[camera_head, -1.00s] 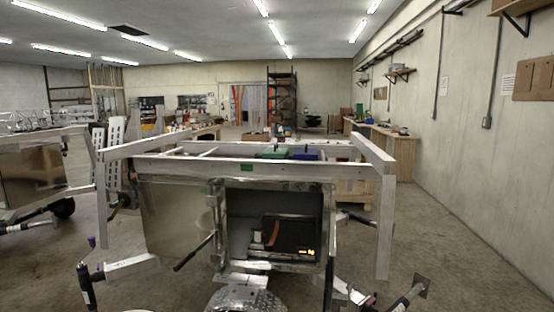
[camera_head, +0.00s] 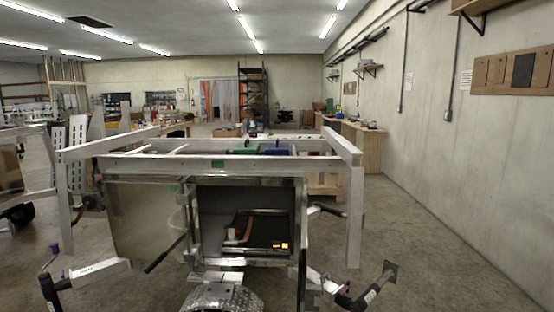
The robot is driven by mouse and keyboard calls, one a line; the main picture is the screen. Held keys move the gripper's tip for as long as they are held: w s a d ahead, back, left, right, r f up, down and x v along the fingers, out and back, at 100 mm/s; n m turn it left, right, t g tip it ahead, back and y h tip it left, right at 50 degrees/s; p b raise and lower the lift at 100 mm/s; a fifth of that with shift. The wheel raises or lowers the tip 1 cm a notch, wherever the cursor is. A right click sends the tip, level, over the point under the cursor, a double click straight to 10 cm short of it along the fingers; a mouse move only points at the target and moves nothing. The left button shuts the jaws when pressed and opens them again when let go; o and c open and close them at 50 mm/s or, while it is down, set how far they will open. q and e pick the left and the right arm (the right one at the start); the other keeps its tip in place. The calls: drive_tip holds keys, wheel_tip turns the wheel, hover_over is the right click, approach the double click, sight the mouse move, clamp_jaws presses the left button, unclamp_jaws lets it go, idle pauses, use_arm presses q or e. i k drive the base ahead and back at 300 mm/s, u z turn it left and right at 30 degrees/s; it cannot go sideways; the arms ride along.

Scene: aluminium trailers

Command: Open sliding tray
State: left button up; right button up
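The sliding tray (camera_head: 259,233) is a dark, flat tray inside the open square compartment (camera_head: 214,198) of the aluminium trailer ahead. A reddish-brown strip (camera_head: 247,230), a small white item (camera_head: 232,234) and an orange-yellow label (camera_head: 284,246) show on or at it. The tray sits within the opening, and I cannot tell whether it sticks out. A metal panel (camera_head: 140,218) stands to the left of the opening, with a dark rod (camera_head: 165,254) between them. Neither of my grippers is in view.
A rounded chequer-plate piece (camera_head: 222,299) is low in front. A pale frame (camera_head: 215,164) runs across the top, with a post (camera_head: 355,217) at right. Bare floor (camera_head: 440,255) lies to the right.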

sight(257, 227)
drive_tip(key=u, duration=0.3)
drive_tip(key=i, duration=0.9)
drive_tip(key=u, duration=0.8)
drive_tip(key=i, duration=0.85)
drive_tip(key=u, duration=0.15)
